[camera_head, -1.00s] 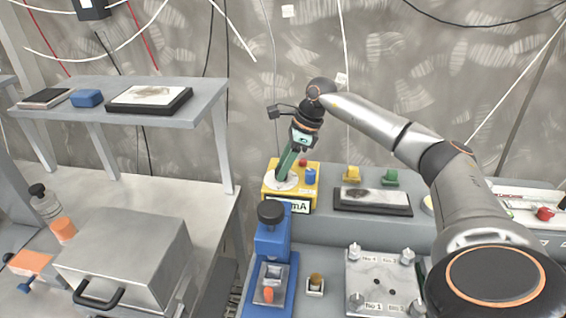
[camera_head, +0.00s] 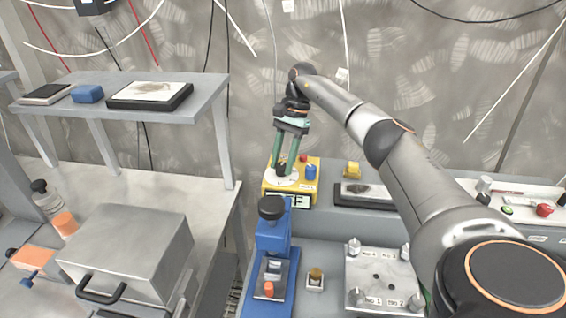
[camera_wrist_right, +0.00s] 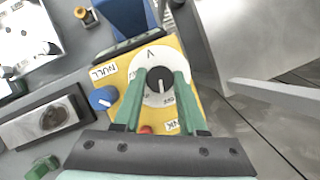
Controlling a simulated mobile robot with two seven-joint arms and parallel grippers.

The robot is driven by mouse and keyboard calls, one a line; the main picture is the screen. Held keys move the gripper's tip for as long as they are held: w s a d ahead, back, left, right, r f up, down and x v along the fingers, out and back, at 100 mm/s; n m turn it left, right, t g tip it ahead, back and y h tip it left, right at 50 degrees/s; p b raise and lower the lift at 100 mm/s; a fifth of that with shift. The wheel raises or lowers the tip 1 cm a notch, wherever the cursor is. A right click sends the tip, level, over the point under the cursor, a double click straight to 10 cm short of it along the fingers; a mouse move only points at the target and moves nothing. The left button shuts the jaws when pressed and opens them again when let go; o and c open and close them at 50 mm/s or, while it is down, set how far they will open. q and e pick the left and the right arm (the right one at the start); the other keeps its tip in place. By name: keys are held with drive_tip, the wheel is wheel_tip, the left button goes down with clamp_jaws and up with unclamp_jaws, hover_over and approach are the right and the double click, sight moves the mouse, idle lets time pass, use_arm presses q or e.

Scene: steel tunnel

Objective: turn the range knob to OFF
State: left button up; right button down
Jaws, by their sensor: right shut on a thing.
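The yellow meter box (camera_head: 308,187) stands on the grey bench, with a white round dial (camera_head: 275,179) and a black range knob on top. My right gripper (camera_head: 287,168) reaches down onto the dial from above. In the right wrist view its green fingers (camera_wrist_right: 161,82) stand on both sides of the black knob (camera_wrist_right: 158,79), shut on it. The white pointer mark on the knob is partly visible between the fingers. The meter's front display (camera_head: 296,201) shows an F at its right; its left part is hidden by the blue press. My left gripper is not in view.
A blue press (camera_head: 271,240) with a black top knob stands right in front of the meter. A blue knob (camera_head: 310,172) and a red button (camera_head: 303,158) sit on the meter beside the dial. A dark tray (camera_head: 366,198) lies to its right.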

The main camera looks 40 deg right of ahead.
drive_tip(key=shift+d+n+g, duration=0.1)
drive_tip(key=shift+n+g, duration=0.3)
drive_tip(key=shift+n, duration=0.7)
drive_tip(key=shift+c, duration=2.3)
unclamp_jaws()
drive_tip(key=shift+b, duration=0.3)
